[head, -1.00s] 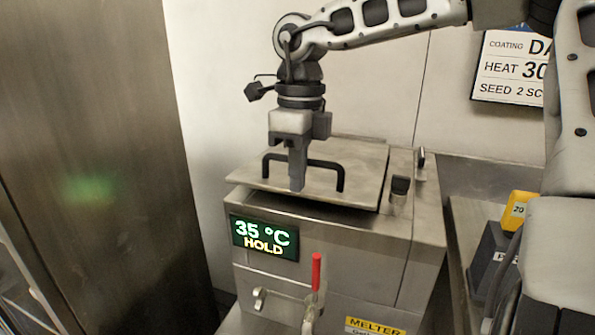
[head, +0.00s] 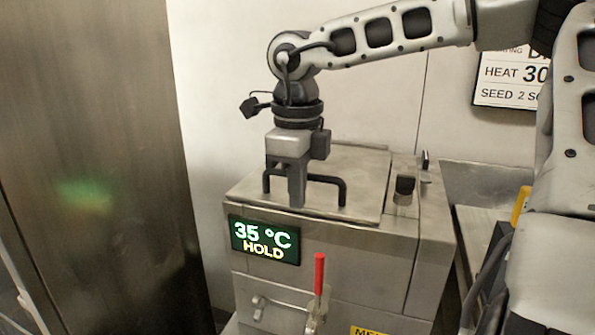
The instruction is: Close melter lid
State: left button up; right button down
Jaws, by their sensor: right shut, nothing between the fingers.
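The melter (head: 345,257) is a steel box with a green display (head: 265,240) reading 35 °C HOLD. Its lid (head: 356,168) is a flat steel plate with a black bar handle (head: 328,180) near its front edge. The lid lies flat on the melter's top, with no clear gap along the front. My right gripper (head: 296,200) points down at the lid's front edge, its fingers together and empty, overlapping the handle in the picture. I cannot tell whether it touches the lid. My left gripper is out of view.
A red-handled tap lever (head: 319,272) sticks up at the melter's front. A black knob (head: 404,186) stands on the top right. A tall steel cabinet (head: 90,150) fills the left. A sign (head: 507,80) hangs on the back wall; a yellow object (head: 521,205) is at the right.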

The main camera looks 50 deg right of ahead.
notch_tip(320, 180, up, 5)
jog(key=p, duration=0.4)
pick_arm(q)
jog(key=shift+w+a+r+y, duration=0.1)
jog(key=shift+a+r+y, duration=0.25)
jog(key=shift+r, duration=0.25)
pick_arm(e)
notch_tip(320, 180, up, 9)
